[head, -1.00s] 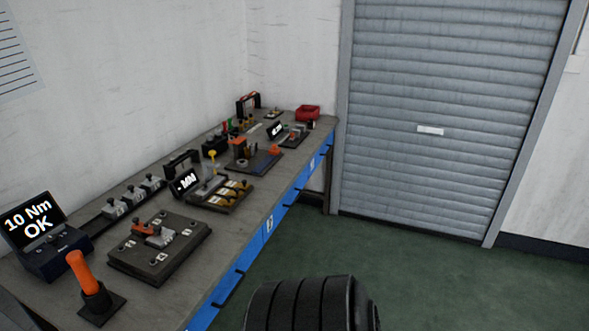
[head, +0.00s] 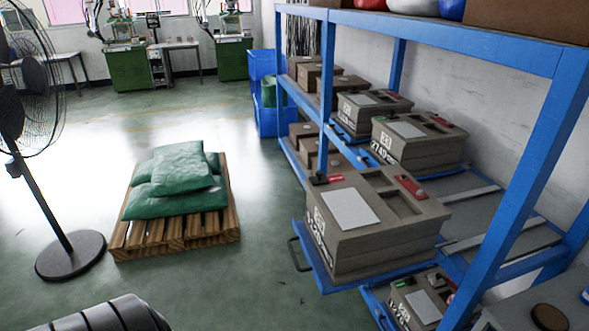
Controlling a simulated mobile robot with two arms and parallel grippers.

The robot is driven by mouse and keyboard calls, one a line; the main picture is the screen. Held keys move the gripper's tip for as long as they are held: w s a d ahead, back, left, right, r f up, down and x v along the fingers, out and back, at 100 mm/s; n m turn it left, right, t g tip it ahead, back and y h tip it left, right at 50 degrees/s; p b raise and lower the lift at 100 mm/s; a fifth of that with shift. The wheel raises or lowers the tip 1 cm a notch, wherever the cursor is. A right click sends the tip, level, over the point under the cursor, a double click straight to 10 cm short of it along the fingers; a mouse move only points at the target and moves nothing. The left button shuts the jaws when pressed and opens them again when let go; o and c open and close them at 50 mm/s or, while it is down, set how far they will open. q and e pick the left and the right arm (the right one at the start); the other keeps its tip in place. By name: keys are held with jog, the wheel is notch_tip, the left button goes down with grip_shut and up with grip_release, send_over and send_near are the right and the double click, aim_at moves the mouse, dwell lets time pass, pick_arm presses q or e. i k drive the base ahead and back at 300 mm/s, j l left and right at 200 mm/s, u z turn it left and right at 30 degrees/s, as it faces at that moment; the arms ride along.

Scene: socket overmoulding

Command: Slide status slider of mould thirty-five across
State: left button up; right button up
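Several grey-brown box moulds stand on a blue shelf rack. The nearest large mould (head: 380,245) sits on a pulled-out blue shelf tray (head: 320,275). A white sheet (head: 349,208) lies on its top, with a red strip (head: 411,187) at its right and a smaller red and dark part (head: 325,179) at its back left. The number on its face is too small to read surely, so I cannot tell which mould is thirty-five. A lower mould (head: 425,300) shows a green part (head: 402,283). Neither gripper is in view.
More moulds (head: 420,143) stand behind on the rack (head: 455,40). A pallet (head: 180,235) with green sacks (head: 180,170) lies on the floor at left, near a standing fan (head: 70,255). Open floor lies between pallet and rack.

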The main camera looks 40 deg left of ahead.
aim_at(319, 179)
jog(key=u, duration=1.2)
